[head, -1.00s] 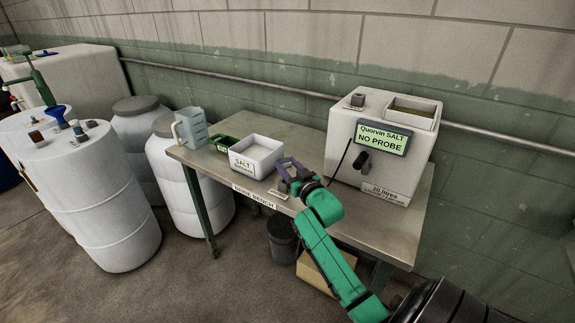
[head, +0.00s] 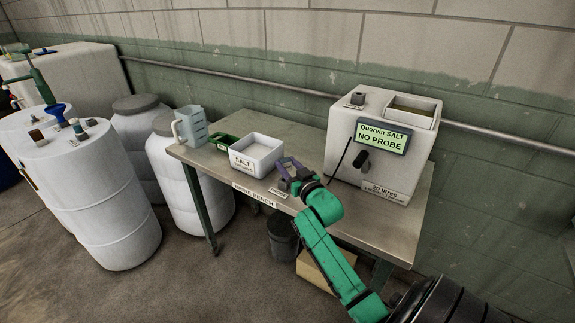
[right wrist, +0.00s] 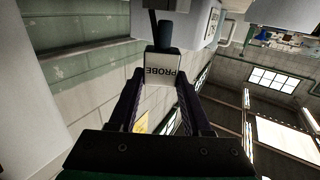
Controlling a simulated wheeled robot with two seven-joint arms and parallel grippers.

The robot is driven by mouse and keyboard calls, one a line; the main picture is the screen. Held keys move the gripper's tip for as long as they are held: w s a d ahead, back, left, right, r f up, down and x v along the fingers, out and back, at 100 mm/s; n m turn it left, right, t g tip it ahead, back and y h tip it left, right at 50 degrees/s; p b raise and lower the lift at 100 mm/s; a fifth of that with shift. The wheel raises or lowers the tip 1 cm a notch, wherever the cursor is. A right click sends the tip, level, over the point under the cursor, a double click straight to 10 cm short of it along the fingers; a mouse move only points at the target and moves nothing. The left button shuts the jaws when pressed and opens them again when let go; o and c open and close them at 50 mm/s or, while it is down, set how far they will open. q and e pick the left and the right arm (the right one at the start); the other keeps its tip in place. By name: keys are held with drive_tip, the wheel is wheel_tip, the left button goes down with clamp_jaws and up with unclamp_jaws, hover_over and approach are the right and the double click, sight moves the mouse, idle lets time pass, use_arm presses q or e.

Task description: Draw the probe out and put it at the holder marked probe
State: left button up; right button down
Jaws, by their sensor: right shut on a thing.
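My right gripper (head: 290,170) is over the front edge of the bench, between the white salt tub and the white tank. In the right wrist view my right gripper (right wrist: 162,98) is shut on the probe (right wrist: 162,68), a pale block lettered PROBE with a dark cylinder beyond it. In the head view the fingers mostly hide the probe. A small label card (head: 277,193) lies on the bench edge beside the gripper; its lettering is too small to read. The tank's display (head: 382,137) reads NO PROBE. My left gripper is out of view.
The white tank (head: 345,130) stands at the right of the bench (head: 385,228), with a black tap (head: 362,161) on its front. White drums stand on the floor at left.

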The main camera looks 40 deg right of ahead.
use_arm(q)
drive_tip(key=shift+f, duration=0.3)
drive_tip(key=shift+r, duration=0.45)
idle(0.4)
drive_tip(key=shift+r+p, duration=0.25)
drive_tip(key=shift+p, duration=0.2)
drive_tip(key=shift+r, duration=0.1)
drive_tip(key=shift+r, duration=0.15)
idle(0.6)
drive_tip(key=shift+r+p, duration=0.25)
drive_tip(key=shift+p, duration=0.25)
